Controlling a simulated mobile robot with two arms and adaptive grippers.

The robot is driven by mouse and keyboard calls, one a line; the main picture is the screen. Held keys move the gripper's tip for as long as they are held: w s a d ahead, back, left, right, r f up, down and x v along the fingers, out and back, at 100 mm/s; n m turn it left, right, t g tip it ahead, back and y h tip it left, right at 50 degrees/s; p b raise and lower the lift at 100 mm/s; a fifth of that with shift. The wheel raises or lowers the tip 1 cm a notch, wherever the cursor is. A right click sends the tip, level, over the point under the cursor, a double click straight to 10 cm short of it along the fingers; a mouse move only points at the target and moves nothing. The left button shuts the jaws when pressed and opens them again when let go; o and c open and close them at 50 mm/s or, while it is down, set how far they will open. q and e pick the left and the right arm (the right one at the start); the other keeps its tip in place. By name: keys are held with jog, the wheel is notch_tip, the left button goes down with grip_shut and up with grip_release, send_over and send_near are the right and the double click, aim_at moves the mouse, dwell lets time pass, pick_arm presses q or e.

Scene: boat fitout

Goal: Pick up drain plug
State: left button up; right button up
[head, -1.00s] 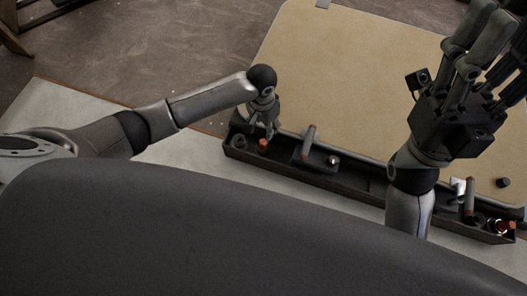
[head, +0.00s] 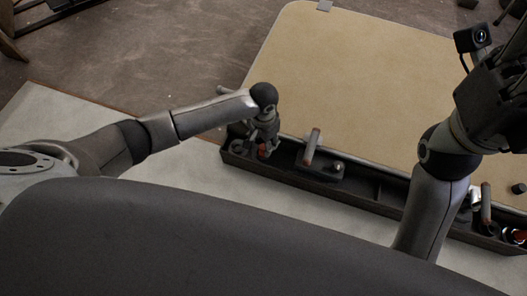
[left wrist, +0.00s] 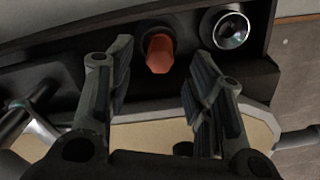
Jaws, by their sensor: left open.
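A red-orange hex-ended piece, which looks like the drain plug (left wrist: 160,53), stands in a dark collar in the long black tray. It also shows in the head view (head: 263,150), partly hidden by my left gripper. My left gripper (head: 262,141) is over the left end of the tray. In the left wrist view the gripper (left wrist: 158,66) is open, one finger on each side of the red piece, with gaps visible on both sides. My right gripper (head: 497,85) is at the right edge of the head view, its fingers largely cut off.
The black tray (head: 365,202) runs along the tan board's (head: 360,80) near edge. A round metal-centred fitting (left wrist: 231,31) sits beside the red piece. A handled tool (head: 313,146) stands further right in the tray. A small black cylinder (head: 518,188) is on the board, which is otherwise clear.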

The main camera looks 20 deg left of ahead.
aim_at(263, 147)
pick_arm(q)
jog(key=shift+f+b, duration=0.85)
jog(key=shift+f, duration=0.9)
jog(key=c, duration=1)
jog(key=shift+r, duration=0.1)
jog(key=shift+c, duration=0.2)
